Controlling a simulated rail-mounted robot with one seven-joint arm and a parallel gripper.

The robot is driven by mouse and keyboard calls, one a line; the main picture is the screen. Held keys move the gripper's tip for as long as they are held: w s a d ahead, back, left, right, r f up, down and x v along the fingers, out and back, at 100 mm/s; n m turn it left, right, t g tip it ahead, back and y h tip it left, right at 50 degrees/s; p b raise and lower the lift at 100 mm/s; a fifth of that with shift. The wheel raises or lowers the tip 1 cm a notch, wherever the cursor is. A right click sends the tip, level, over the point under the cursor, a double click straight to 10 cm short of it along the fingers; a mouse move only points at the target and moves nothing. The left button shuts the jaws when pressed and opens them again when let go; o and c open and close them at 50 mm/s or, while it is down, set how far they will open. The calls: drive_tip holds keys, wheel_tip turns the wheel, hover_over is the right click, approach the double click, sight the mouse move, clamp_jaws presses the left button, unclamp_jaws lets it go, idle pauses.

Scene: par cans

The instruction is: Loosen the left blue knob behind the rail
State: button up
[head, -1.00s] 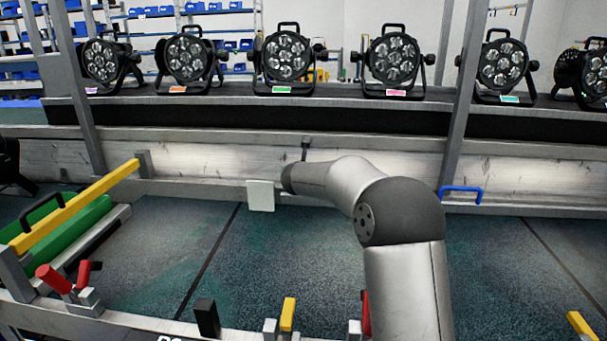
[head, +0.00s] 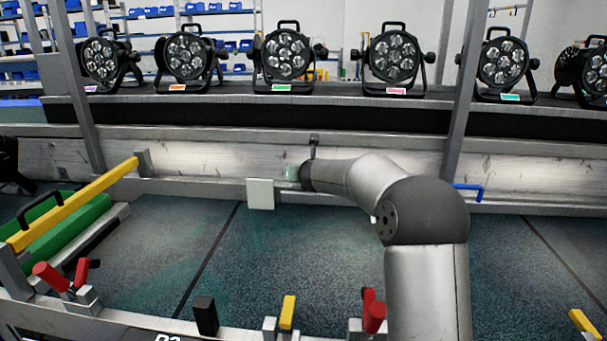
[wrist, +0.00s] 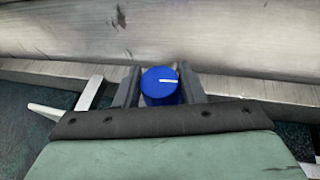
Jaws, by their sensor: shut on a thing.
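The blue knob (wrist: 160,86) shows in the wrist view, with a white line on its top pointing right. It sits at the metal rail (wrist: 240,90). My gripper (wrist: 160,92) has its two dark fingers on either side of the knob and is shut on it. In the head view the knob is hidden.
A white plate (head: 260,194) stands at the rail left of my wrist. A blue handle (head: 469,189) is at the right. A yellow bar (head: 80,205) and red clamps (head: 374,312) lie nearer. Several par cans (head: 286,56) stand on the shelf behind.

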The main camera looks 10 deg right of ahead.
drive_tip(key=shift+d+n+y, duration=0.15)
drive_tip(key=shift+n+y, duration=0.25)
drive_tip(key=shift+y, duration=0.2)
drive_tip(key=shift+n+y, duration=0.6)
drive_tip(key=shift+y, duration=0.1)
drive_tip(key=shift+r+n+g+y+p, duration=0.1)
drive_tip(key=shift+n+g+y+p, duration=0.3)
drive_tip(key=shift+n+y+p, duration=0.4)
drive_tip(key=n+g+y+p, duration=0.1)
drive_tip(key=n+y+p, duration=0.1)
drive_tip(key=p, duration=0.1)
drive_tip(key=n+g+y+p, duration=0.1)
drive_tip(key=n+y+p, duration=0.1)
drive_tip(key=p, duration=0.2)
drive_tip(key=shift+r, duration=0.35)
drive_tip(key=n+g+y+p, duration=0.3)
drive_tip(key=p, duration=0.4)
drive_tip(key=shift+w+f+n, duration=0.1)
drive_tip(key=shift+n, duration=0.2)
drive_tip(key=n+g+p, duration=0.1)
drive_tip(key=p, duration=0.1)
drive_tip(key=n+g+y+p, duration=0.1)
drive_tip(key=g, duration=0.1)
drive_tip(key=shift+f+n+y+p, duration=0.3)
drive_tip(key=shift+n+p, duration=0.1)
drive_tip(key=shift+f, duration=0.1)
